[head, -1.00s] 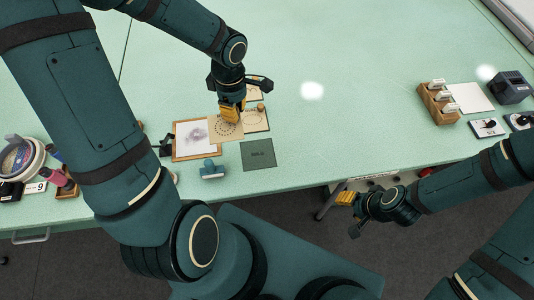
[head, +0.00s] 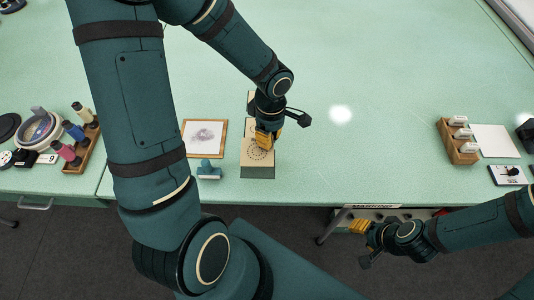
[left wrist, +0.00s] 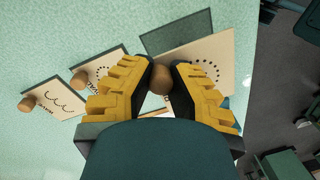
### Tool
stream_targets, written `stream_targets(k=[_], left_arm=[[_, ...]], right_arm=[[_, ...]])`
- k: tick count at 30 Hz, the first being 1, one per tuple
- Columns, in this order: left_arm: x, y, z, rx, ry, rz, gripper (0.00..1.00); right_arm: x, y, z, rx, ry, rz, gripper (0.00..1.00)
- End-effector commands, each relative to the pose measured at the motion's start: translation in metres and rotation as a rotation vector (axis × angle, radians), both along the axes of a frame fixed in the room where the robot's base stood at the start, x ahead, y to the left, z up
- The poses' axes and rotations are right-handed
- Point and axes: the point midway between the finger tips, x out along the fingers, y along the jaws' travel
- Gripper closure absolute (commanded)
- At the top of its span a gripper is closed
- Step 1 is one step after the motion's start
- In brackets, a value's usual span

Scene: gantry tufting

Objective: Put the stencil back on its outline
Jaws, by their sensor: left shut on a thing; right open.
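The stencil (head: 258,153) is a beige plate with a ring of dark holes and a round wooden knob (left wrist: 161,82). My left gripper (head: 265,138) is shut on the knob. The stencil also shows in the left wrist view (left wrist: 214,50). A dark green rectangle (head: 257,172), likely the outline, lies on the table partly under the stencil. It shows beside the stencil's edge in the left wrist view (left wrist: 172,36). The stencil overlaps it off-centre; I cannot tell whether they touch. My right gripper (head: 360,229) is open and empty, off the table's front edge.
Two other knobbed stencils, one with a ring (left wrist: 108,66) and one with wavy lines (left wrist: 58,98), lie alongside. A framed white sheet (head: 204,138) and a blue stamp (head: 209,171) are to the left. A wooden rack (head: 458,142) stands right. The table between is clear.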

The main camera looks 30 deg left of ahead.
Motion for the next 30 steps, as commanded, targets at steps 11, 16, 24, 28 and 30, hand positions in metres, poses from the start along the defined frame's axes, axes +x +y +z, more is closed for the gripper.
stream_targets(k=[11, 16, 24, 28, 30], left_arm=[[-0.001, 0.0, -0.039, -0.001, 0.002, -0.001, 1.0], [0.0, 0.0, -0.06, -0.001, 0.001, 0.0, 1.0], [0.0, 0.0, -0.059, -0.001, -0.001, 0.0, 1.0], [0.0, 0.0, -0.062, 0.0, -0.001, 0.0, 1.0], [0.0, 0.0, -0.062, -0.001, -0.001, 0.0, 0.69]], right_arm=[[0.002, 0.0, -0.012, -0.001, -0.005, -0.001, 0.53], [0.003, -0.001, -0.018, -0.002, -0.009, -0.002, 0.53], [0.004, -0.001, -0.017, -0.002, -0.009, -0.002, 0.53], [0.004, -0.001, -0.021, -0.002, -0.009, -0.003, 0.53], [0.004, -0.001, -0.021, -0.002, -0.01, -0.003, 0.53]])
